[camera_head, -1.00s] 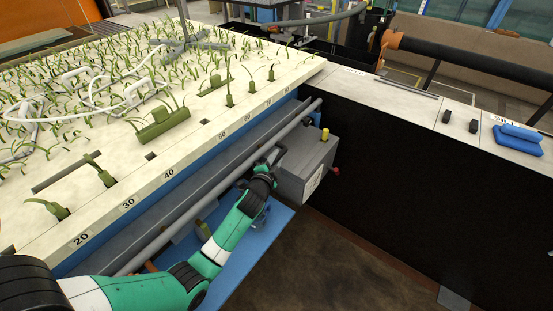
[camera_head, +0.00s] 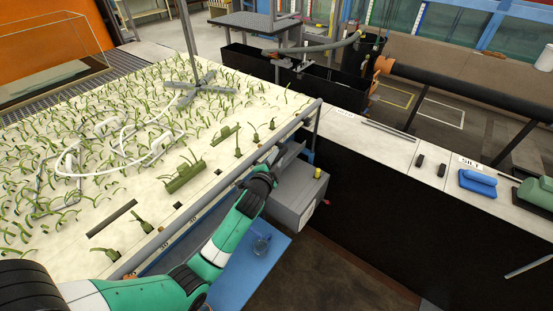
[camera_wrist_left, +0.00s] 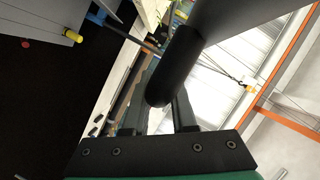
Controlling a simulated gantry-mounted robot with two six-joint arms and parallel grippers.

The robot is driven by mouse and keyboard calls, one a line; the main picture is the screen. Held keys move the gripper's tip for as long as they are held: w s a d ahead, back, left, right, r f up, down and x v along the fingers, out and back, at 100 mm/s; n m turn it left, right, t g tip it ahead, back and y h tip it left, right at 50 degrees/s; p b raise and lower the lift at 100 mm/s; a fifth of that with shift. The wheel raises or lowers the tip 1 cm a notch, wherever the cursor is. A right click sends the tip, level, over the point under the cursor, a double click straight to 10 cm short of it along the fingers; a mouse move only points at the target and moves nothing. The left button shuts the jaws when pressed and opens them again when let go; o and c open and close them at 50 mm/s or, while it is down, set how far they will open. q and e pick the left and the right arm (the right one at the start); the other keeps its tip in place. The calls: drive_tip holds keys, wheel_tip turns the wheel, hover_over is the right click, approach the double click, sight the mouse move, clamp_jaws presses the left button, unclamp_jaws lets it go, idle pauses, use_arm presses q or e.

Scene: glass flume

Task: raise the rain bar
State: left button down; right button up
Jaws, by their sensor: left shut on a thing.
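The rain bar (camera_head: 215,190) is a long grey rod running along the near side of the pale plant bed (camera_head: 130,205). It lies about level with the top edge of the bed in the head view, partly covering the number labels. My left gripper (camera_head: 275,158) is shut on it towards its far end; my arm hides part of the grip. In the left wrist view the left gripper's fingers (camera_wrist_left: 168,118) show, with a dark rounded piece (camera_wrist_left: 178,70) between them. My right gripper is in neither view.
A grey box (camera_head: 297,196) with a yellow knob (camera_head: 318,173) sits just below the gripper. A blue shelf (camera_head: 250,268) lies under my left arm.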

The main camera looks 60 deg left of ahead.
use_arm(q)
drive_tip(key=shift+r, duration=0.15)
drive_tip(key=c, duration=0.7)
unclamp_jaws()
drive_tip(key=p+v, duration=0.1)
drive_tip(key=v, duration=1)
drive_tip(key=shift+s+d, duration=0.2)
drive_tip(key=shift+d, duration=0.05)
